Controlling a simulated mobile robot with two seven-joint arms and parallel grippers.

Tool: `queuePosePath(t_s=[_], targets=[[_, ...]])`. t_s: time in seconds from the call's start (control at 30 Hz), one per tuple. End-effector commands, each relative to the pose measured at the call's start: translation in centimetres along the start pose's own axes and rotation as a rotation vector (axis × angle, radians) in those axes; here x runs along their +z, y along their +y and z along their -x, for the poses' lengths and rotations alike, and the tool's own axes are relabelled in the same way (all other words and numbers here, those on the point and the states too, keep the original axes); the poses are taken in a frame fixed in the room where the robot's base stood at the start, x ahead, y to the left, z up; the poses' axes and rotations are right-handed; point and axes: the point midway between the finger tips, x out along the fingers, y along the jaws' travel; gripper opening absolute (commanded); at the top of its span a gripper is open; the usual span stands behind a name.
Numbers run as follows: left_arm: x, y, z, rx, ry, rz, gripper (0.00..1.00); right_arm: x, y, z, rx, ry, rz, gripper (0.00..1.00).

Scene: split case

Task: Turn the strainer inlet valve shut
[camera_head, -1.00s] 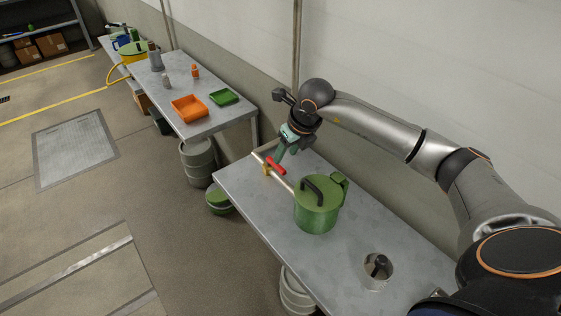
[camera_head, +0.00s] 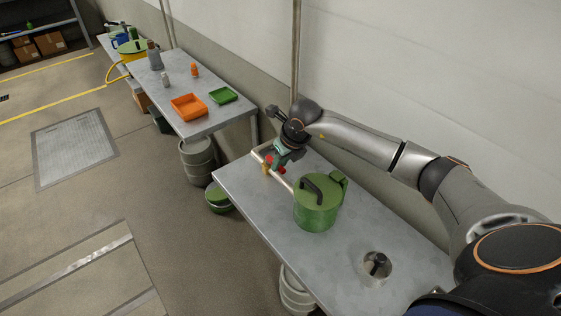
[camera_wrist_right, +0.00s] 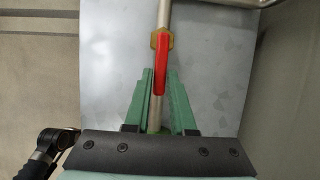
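The valve has a red lever handle (camera_head: 268,159) and a brass body (camera_head: 265,169) on a thin pipe (camera_head: 287,187) that runs to the green lidded strainer pot (camera_head: 317,211). In the right wrist view the red handle (camera_wrist_right: 161,72) lies along the pipe from the brass body (camera_wrist_right: 154,40). My right gripper (camera_head: 277,162) is down at the handle. In the wrist view its green fingers (camera_wrist_right: 160,75) are open, one on each side of the handle's free end, with small gaps. In the head view the gripper hides part of the handle. My left gripper is not in view.
The pot stands on a grey table (camera_head: 290,240) close to the wall. A round fitting with a black knob (camera_head: 376,265) is at the table's near right. A second table (camera_head: 213,120) behind holds an orange tray (camera_head: 188,107) and a green tray (camera_head: 223,95).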

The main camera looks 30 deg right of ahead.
Motion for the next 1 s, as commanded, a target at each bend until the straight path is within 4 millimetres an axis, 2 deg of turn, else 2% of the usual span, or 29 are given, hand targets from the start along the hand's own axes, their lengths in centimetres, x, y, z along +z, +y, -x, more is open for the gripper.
queuePosePath(t_s=[0.03,0.2,1.0], targets=[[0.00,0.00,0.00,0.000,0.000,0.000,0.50,0.01,-0.01,0.02,0.000,0.000,0.000,0.16],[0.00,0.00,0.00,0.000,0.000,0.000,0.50,0.02,-0.01,0.03,0.000,0.000,0.000,0.00],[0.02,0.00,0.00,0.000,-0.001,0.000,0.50,0.05,-0.03,0.07,0.000,-0.001,0.000,0.00]])
